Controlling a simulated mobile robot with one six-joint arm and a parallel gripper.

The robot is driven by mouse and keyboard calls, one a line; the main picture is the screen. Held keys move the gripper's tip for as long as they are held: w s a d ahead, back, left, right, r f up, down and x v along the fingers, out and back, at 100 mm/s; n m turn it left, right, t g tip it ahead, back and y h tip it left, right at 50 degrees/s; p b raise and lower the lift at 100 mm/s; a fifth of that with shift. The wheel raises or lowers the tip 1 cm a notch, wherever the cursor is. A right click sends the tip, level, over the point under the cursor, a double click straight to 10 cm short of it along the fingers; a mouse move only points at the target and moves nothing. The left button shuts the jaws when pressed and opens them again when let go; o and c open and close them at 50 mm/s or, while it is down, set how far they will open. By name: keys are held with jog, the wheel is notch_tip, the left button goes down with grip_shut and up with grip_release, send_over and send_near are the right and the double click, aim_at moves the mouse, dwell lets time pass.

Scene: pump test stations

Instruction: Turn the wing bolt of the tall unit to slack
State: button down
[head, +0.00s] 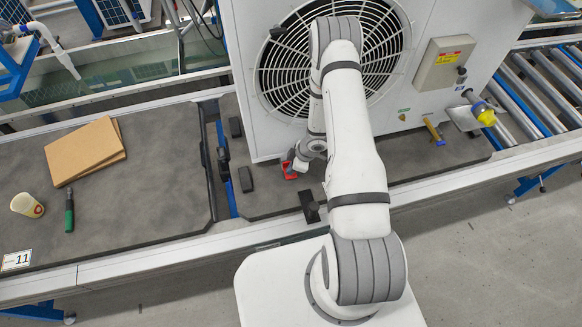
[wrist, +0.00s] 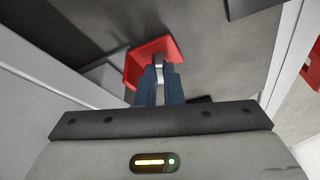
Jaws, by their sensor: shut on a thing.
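The tall white unit (head: 405,110) with the round fan grille stands in the middle of the head view. My gripper (head: 292,163) is low at its left front corner, beside a small red piece (head: 289,171). In the wrist view my gripper (wrist: 159,72) has its dark fingers close together at the red piece (wrist: 142,57), which has raised, angled sides. A small grey metal part shows between the fingertips. The fingers hide part of the contact, and I cannot tell whether the red piece belongs to the wing bolt. My arm hides part of the unit's front.
A brown board (head: 82,150), a cup (head: 27,205) and a green-handled tool (head: 69,212) lie on the left dark mat. Black blocks (head: 245,179) stand near my gripper. A yellow-capped fitting (head: 484,116) sticks out at the unit's right. Rollers (head: 540,90) are behind it.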

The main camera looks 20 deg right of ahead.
jog(key=c, duration=1.6)
grip_release()
jog(key=shift+o, duration=0.2)
jog(key=v, duration=0.7)
jog(key=shift+d+r, duration=0.15)
jog(key=shift+r, duration=0.25)
